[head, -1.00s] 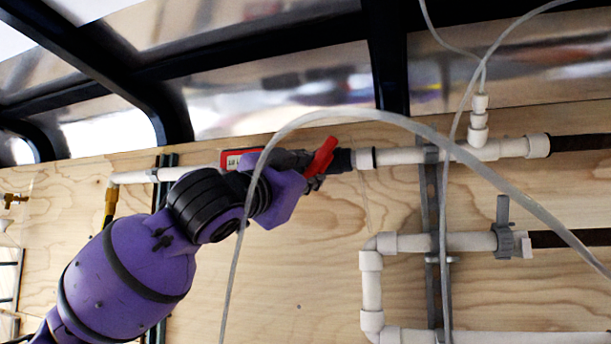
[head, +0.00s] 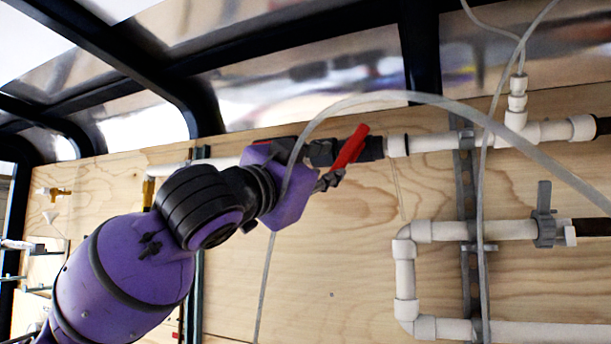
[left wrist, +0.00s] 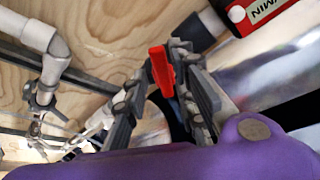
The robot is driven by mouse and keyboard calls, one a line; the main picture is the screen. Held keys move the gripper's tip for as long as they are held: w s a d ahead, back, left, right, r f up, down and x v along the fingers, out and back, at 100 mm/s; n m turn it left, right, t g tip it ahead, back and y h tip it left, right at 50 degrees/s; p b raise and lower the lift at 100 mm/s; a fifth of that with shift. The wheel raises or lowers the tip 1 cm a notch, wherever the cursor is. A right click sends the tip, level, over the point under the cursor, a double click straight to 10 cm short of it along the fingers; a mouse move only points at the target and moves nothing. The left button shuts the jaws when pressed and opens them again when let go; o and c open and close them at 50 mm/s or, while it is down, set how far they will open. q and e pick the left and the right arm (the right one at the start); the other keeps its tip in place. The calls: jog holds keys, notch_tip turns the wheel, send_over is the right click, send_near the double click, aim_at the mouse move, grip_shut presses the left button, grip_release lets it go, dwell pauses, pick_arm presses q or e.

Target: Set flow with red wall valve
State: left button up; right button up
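In the left wrist view the handle (left wrist: 160,72) lies between the two grey fingers of my left gripper (left wrist: 163,75). The fingertips sit close on both sides of it, so the gripper appears shut on it. In the head view my left gripper (head: 328,181) reaches the handle's lower end. Its purple body hides part of the pipe and valve. My right gripper is not in view.
A clear hose (head: 440,100) arches in front of my left gripper and the pipe. A lower pipe with a grey valve (head: 545,228) is at the right. A red label (left wrist: 265,8) shows in the left wrist view. Bare plywood (head: 330,270) lies below the valve.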

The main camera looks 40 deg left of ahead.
pick_arm(q)
jog(key=v, duration=0.6)
jog(key=shift+f, duration=0.1)
dwell(0.5)
